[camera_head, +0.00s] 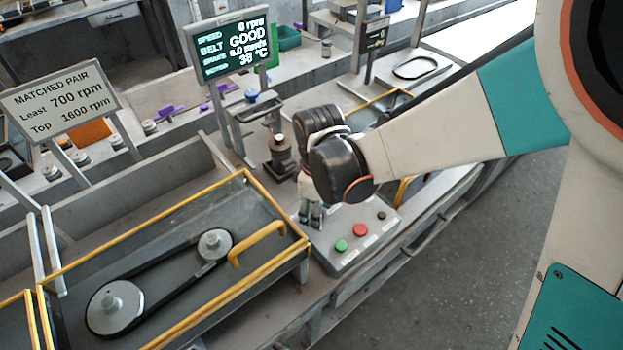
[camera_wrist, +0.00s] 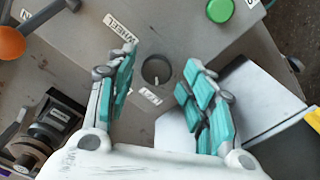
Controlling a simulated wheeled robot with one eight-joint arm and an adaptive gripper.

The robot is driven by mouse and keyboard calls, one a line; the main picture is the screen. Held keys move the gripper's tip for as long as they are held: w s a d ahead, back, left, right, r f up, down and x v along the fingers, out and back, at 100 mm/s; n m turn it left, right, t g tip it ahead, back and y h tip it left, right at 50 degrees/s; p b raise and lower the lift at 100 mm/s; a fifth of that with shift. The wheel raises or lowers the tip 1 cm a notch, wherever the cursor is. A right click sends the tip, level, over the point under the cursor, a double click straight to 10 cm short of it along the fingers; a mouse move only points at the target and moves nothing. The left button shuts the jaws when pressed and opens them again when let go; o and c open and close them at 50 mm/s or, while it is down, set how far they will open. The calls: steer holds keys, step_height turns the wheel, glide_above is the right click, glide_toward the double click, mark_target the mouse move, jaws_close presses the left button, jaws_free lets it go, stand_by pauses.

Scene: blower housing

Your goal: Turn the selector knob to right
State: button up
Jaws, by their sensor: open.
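The selector knob (camera_wrist: 157,70) is dark and round, on a grey control box (camera_wrist: 185,28). It has a small pale mark near its lower edge in the wrist view. A label reading WHEEL lies to its upper left and another small label below it. My gripper (camera_wrist: 160,58) is open, with one teal-padded finger on each side of the knob and gaps between. In the head view my gripper (camera_head: 311,216) points down at the left end of the control box (camera_head: 345,258) and hides the knob there.
A green button (camera_head: 341,245), a red button (camera_head: 360,229) and a small black control (camera_head: 382,214) sit on the same box. A yellow-edged belt tray (camera_head: 275,282) stands left. A display (camera_head: 232,48) reads 0 rpm and GOOD. An orange ball (camera_wrist: 12,43) shows in the wrist view.

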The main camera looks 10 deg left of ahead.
steer(key=shift+w, duration=0.15)
steer(key=shift+d, duration=0.1)
steer(key=c, duration=1)
steer(key=shift+c, duration=0.2)
steer(key=shift+f+m, duration=0.1)
steer(key=shift+m, duration=0.3)
steer(key=m+b, duration=0.1)
steer(key=m, duration=0.4)
steer(key=shift+m, duration=0.3)
steer(key=m, duration=0.5)
steer(key=shift+b, duration=0.3)
steer(key=shift+m, duration=0.4)
